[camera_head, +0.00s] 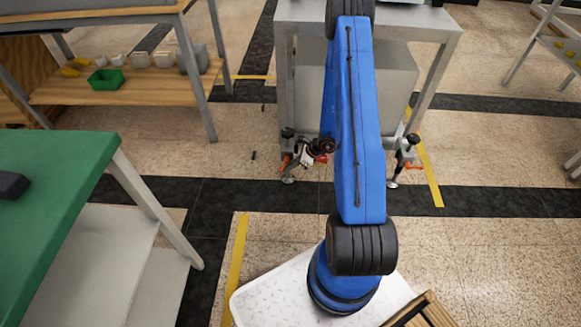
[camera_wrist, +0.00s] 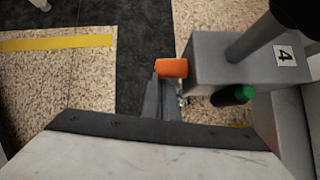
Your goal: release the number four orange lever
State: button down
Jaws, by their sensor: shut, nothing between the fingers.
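The orange lever (camera_wrist: 171,68) sticks out from the left side of a grey block in the wrist view. The block carries a white label with the number four (camera_wrist: 286,55). A green-tipped part (camera_wrist: 233,96) shows below the block. My gripper (camera_wrist: 166,100) is shut and empty, its fingers just below the orange lever in the picture; I cannot tell whether they touch it. In the head view, my gripper (camera_head: 318,150) is low by the left caster of the grey table, beside a small orange lever (camera_head: 286,161).
The grey table (camera_head: 425,28) stands ahead, with another caster and a red-orange lever (camera_head: 412,164) at its right leg. A green-topped table (camera_head: 60,180) is close at the left. A wooden shelf with a green bin (camera_head: 105,81) stands behind it.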

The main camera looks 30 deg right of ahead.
aim_at(284, 166)
dwell(0.3)
jog(key=t+y, duration=0.1)
jog(key=a+t+y, duration=0.1)
jog(key=y, duration=0.1)
jog(key=w+t+y, duration=0.1)
jog(key=y, duration=0.1)
jog(key=shift+a+f+t, duration=0.2)
jog(key=shift+f+t, duration=0.05)
jog(key=shift+t, duration=0.05)
dwell(0.3)
jog(key=y, duration=0.1)
jog(key=t+y, duration=0.1)
jog(key=shift+w+a+t+y, duration=0.15)
jog(key=shift+a+t+y, duration=0.15)
jog(key=shift+w+a+r, duration=0.25)
jog(key=shift+a, duration=0.15)
dwell(1.0)
